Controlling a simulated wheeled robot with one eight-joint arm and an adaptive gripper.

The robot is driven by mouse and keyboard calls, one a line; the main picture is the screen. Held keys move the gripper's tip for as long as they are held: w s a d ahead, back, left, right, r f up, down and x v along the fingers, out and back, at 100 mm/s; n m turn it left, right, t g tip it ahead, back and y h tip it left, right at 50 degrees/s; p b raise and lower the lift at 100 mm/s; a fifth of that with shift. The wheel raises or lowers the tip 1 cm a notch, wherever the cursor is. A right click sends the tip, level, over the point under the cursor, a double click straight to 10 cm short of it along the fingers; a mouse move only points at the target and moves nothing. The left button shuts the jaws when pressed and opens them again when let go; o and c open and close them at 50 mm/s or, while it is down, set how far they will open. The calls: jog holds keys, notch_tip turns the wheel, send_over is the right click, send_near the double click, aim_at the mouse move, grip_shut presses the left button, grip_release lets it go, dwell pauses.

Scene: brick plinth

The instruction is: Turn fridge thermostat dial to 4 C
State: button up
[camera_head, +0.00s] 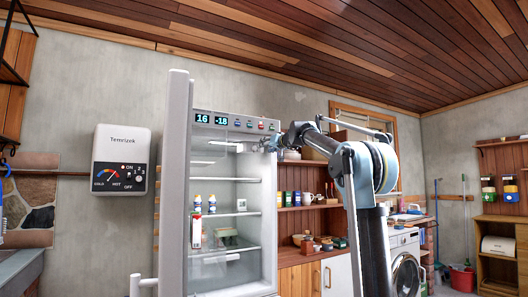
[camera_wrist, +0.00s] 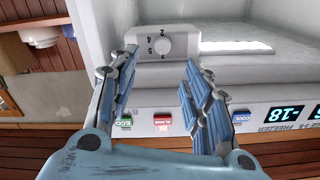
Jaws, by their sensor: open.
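The fridge (camera_head: 178,200) stands open in the head view, with lit glass shelves. In the wrist view, the thermostat dial (camera_wrist: 164,46) is a round white knob on a white housing (camera_wrist: 186,33) inside the fridge. Small numerals stand around it; its pointer setting is too small to read surely. My gripper (camera_wrist: 161,62) is open and empty, its two blue-padded fingers spread to either side of the dial, apart from it as far as I can tell. In the head view my gripper (camera_head: 267,146) is at the fridge's upper right opening; the dial is not clear there.
The fridge's top panel has a display (camera_head: 203,118) reading 16 and -18 and several coloured buttons, which lie close under my fingers in the wrist view. Bottles (camera_head: 197,215) and boxes stand on the shelves below. A wooden shelf unit (camera_head: 297,208) stands right of the fridge.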

jog(key=shift+s+d, duration=0.3)
jog(key=shift+s, duration=0.15)
